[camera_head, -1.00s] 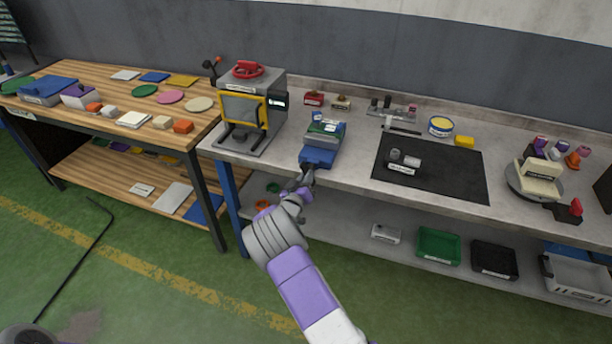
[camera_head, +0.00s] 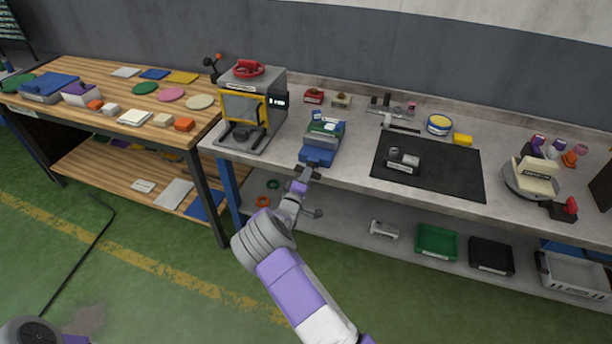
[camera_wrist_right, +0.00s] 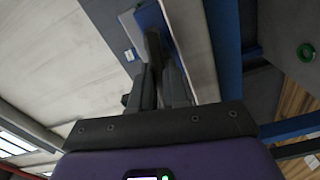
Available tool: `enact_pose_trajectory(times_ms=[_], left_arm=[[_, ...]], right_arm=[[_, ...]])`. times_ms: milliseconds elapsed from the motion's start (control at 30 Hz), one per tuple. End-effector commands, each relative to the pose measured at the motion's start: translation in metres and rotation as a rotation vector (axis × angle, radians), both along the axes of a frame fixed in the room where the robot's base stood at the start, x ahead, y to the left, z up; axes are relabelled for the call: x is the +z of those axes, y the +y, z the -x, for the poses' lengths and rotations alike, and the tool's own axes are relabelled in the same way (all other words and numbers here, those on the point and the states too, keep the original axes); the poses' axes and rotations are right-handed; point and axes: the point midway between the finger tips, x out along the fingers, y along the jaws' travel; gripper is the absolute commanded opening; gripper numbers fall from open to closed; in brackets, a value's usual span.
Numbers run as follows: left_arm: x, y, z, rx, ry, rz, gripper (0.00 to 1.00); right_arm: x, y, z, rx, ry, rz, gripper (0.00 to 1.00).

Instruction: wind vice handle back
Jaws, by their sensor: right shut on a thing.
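My right gripper (camera_head: 305,174) is at the vice's front end, just off the bench edge. In the right wrist view, my two dark fingers (camera_wrist_right: 158,75) are closed together on a dark bar at the blue vice body (camera_wrist_right: 150,16). This appears to be the vice handle; the fingers hide most of it. My left gripper is not in view.
The yellow-framed machine (camera_head: 245,110) stands left of the vice. A black mat (camera_head: 440,178) with grey metal parts lies to its right. Below are the lower shelf with a green bin (camera_head: 437,242) and a black bin (camera_head: 491,256). The floor in front is clear.

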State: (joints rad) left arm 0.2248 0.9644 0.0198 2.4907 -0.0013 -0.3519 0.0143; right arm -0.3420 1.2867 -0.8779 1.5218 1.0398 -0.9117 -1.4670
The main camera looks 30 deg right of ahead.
Motion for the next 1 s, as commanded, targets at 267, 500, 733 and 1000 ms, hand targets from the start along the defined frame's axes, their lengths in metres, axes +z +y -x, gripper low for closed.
enact_pose_trajectory(times_ms=[267, 500, 733, 1000], left_arm=[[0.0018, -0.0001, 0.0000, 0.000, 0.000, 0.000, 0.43], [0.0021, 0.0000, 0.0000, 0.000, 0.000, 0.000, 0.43], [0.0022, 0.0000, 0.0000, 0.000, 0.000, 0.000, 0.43], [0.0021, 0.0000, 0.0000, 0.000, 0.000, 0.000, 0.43]], right_arm=[[0.0014, 0.0006, -0.0008, 0.002, 0.078, 0.070, 0.00], [0.0014, 0.0006, -0.0008, 0.002, 0.099, 0.087, 0.00], [0.0014, 0.0006, -0.0009, 0.002, 0.100, 0.088, 0.00], [0.0009, 0.0006, -0.0007, 0.002, 0.100, 0.088, 0.40]])
